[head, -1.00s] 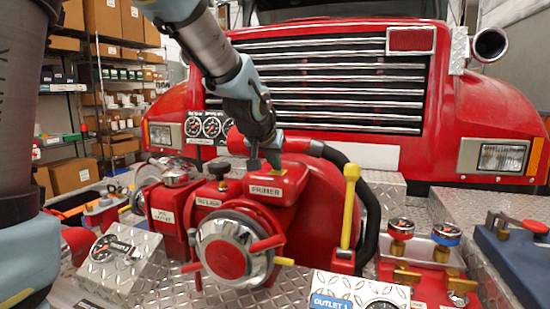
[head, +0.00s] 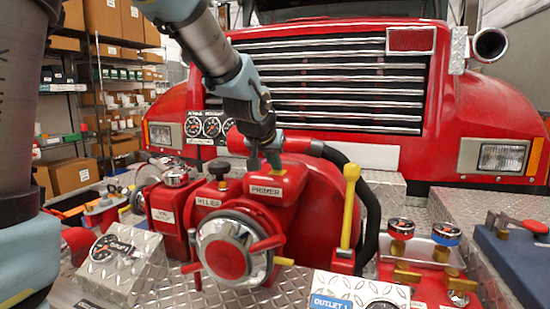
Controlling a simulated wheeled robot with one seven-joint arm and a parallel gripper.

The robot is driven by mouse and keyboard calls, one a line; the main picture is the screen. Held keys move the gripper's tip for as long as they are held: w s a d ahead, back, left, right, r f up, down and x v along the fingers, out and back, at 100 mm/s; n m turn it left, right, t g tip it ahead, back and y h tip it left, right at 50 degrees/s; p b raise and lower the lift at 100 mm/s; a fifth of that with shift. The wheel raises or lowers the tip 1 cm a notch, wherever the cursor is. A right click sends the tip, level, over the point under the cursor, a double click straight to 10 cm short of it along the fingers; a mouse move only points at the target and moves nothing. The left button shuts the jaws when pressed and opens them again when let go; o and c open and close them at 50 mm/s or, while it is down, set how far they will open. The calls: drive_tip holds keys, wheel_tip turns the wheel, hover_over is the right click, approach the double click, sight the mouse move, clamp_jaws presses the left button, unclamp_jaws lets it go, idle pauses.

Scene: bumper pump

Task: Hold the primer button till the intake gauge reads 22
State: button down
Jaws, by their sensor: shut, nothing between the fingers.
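The red primer housing (head: 273,186) carries a white PRIMER label on its front face. A small greenish button top (head: 273,158) shows on its upper side, partly behind my fingers. My gripper (head: 257,158) is shut and empty, pointing down at the top of this housing, beside the button in the picture. I cannot tell whether its tip touches or presses the button. A gauge on a slanted metal plate box (head: 117,262) at the lower left has a small label that seems to read INTAKE; its needle is too small to read.
A yellow-handled lever (head: 350,205) and a black hose stand to the right. Valves and an OUTLET 1 gauge are at the lower right.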

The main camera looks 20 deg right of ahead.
drive_tip(key=shift+s+a+f, duration=0.15)
drive_tip(key=shift+a+f, duration=0.05)
drive_tip(key=shift+f, duration=0.35)
drive_tip(key=shift+d+r+p, duration=0.1)
drive_tip(key=shift+r+p, duration=0.4)
wheel_tip(320, 180, up, 5)
drive_tip(key=shift+f+p, duration=0.2)
drive_tip(key=shift+p, duration=0.95)
drive_tip(key=b+v, duration=0.2)
drive_tip(key=v, duration=0.7)
drive_tip(key=shift+r, duration=0.15)
drive_tip(key=w+a+f+n+g+y, duration=0.2)
drive_tip(key=a+f+n+y, duration=0.2)
drive_tip(key=a+f, duration=1.35)
drive_tip(key=s+a+f+n+g+y, duration=0.1)
drive_tip(key=s+a+f, duration=0.3)
drive_tip(key=a, duration=0.3)
drive_tip(key=s+a+f+n+g+y, duration=0.1)
drive_tip(key=s+a+f+n+g, duration=0.1)
drive_tip(key=s+a+f, duration=0.2)
drive_tip(key=a+f, duration=0.1)
drive_tip(key=a, duration=0.2)
drive_tip(key=shift+a, duration=0.35)
